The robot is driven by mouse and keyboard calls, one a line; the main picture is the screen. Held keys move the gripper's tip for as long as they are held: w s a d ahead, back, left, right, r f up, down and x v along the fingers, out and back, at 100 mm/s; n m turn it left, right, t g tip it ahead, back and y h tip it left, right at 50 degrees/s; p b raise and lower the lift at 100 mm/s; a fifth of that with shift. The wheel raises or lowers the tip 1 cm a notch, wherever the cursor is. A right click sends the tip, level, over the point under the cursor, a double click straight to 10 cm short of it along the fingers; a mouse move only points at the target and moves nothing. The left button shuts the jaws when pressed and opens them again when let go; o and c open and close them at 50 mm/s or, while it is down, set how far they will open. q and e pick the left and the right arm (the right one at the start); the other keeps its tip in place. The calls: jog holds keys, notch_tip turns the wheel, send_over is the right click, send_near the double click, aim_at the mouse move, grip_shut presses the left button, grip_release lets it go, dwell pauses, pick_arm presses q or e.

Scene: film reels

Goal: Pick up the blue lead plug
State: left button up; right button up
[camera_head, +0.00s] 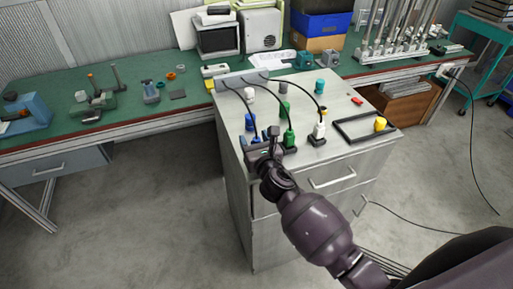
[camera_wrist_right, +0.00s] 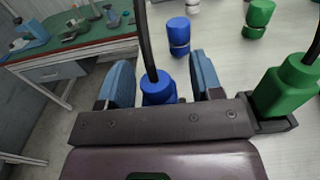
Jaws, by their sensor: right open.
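The blue lead plug (camera_wrist_right: 157,88) has a black cable rising from its top. In the wrist view it stands between the two blue-grey fingers of my right gripper (camera_wrist_right: 160,60). The fingers are open, with a visible gap on each side of the plug. In the head view my right gripper (camera_head: 262,146) is at the front left of the grey cabinet top, largely covering the blue plug (camera_head: 255,139). A separate blue cylinder (camera_wrist_right: 178,34) stands just beyond the plug. My left gripper is not in view.
The green lead plug (camera_head: 289,138) stands close to the right of my gripper, and the white lead plug (camera_head: 319,131) is farther right. Black cables arc from a grey box (camera_head: 240,79). A black frame (camera_head: 349,137) and yellow cylinder (camera_head: 380,124) are at the right.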

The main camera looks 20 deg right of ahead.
jog(key=shift+w, duration=0.1)
jog(key=c, duration=1)
